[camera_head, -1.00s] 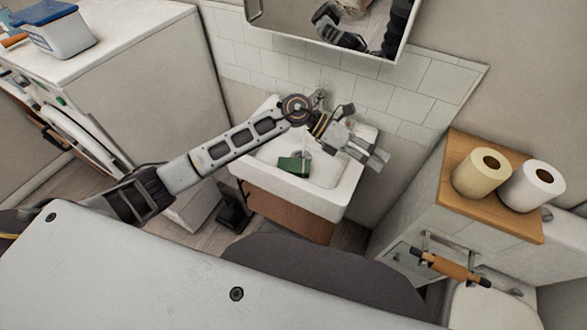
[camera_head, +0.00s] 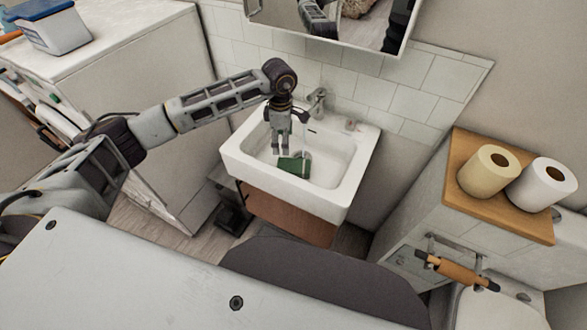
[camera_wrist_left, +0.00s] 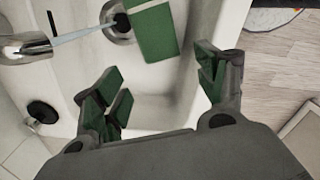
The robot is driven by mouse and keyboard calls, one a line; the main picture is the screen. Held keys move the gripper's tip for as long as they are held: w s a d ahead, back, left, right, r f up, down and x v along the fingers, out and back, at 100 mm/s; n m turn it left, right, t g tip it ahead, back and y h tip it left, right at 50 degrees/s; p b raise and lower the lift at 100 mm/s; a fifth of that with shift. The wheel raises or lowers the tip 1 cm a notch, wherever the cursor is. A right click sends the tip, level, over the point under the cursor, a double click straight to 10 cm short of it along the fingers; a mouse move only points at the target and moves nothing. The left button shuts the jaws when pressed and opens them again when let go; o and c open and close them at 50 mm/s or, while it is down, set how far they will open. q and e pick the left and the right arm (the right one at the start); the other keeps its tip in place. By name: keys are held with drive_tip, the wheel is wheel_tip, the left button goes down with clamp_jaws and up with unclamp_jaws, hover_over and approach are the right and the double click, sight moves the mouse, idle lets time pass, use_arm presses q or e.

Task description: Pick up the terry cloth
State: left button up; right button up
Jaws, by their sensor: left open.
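The terry cloth (camera_head: 294,166) is a small dark green piece lying in the white sink basin (camera_head: 335,174). In the left wrist view the green cloth (camera_wrist_left: 153,28) lies beside the drain, beyond my fingers. My left gripper (camera_head: 280,150) points down over the left part of the basin, just left of the cloth in the head view. In the left wrist view its fingers (camera_wrist_left: 165,92) are spread wide apart with nothing between them. My right gripper is not in view.
The faucet (camera_head: 316,98) stands at the sink's back edge, close to my left gripper, and water seems to run from it. A mirror (camera_head: 335,22) hangs above. A white cabinet (camera_head: 130,75) is at left; toilet rolls (camera_head: 488,170) sit on a wooden shelf at right.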

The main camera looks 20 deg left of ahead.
use_arm(q)
drive_tip(key=shift+a+f, duration=0.1)
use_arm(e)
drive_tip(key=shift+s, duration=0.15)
use_arm(q)
hover_over(284, 164)
wheel_tip(284, 164, down, 7)
drive_tip(key=shift+f, duration=0.7)
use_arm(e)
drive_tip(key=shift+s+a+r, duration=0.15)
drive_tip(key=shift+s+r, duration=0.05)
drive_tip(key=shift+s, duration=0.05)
use_arm(q)
drive_tip(key=shift+f, duration=0.1)
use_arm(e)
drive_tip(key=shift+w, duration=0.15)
